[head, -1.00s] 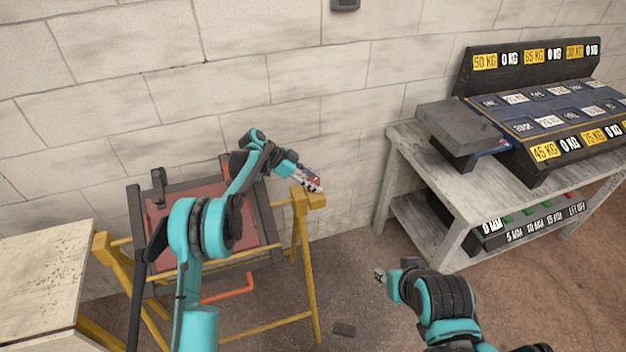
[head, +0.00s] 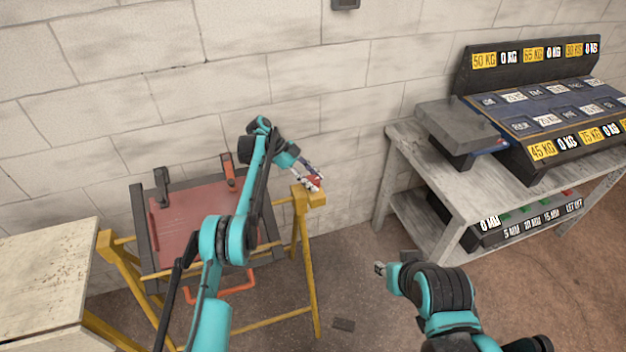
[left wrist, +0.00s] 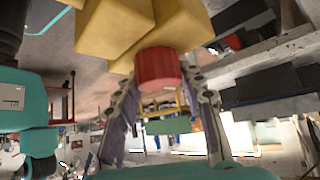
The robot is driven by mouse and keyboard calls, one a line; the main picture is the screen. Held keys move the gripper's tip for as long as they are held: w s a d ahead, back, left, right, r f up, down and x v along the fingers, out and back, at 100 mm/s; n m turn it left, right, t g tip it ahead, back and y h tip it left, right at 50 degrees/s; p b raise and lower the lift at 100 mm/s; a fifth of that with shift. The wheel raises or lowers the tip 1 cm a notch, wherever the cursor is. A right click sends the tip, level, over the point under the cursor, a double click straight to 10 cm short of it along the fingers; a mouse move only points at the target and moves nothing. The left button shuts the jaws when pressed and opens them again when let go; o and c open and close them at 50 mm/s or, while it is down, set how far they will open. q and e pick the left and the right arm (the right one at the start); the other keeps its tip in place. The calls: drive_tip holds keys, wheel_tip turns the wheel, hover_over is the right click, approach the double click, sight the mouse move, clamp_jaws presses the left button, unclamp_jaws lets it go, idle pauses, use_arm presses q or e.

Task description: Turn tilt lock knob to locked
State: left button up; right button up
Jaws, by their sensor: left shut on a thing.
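The tilt lock knob is a red ribbed cylinder (left wrist: 158,68) on the end of a yellow beam of the frame stand. It sits between the fingertips of my left gripper (left wrist: 160,88) in the left wrist view. In the head view the knob (head: 315,183) shows as a small red patch at the stand's upper right corner, partly covered by my left gripper (head: 310,177). My left gripper is shut on it. I see no lock marking on the knob. My right gripper (head: 380,269) is over the floor at lower centre; its jaws are too small to read.
The yellow stand (head: 307,260) carries a dark frame with a red panel (head: 195,215). A pale table (head: 40,275) stands at left. A grey bench (head: 490,185) with a weight rack stands at right. A block wall is close behind the stand.

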use_arm(q)
drive_tip(key=shift+f, duration=0.1)
drive_tip(key=o, duration=1.2)
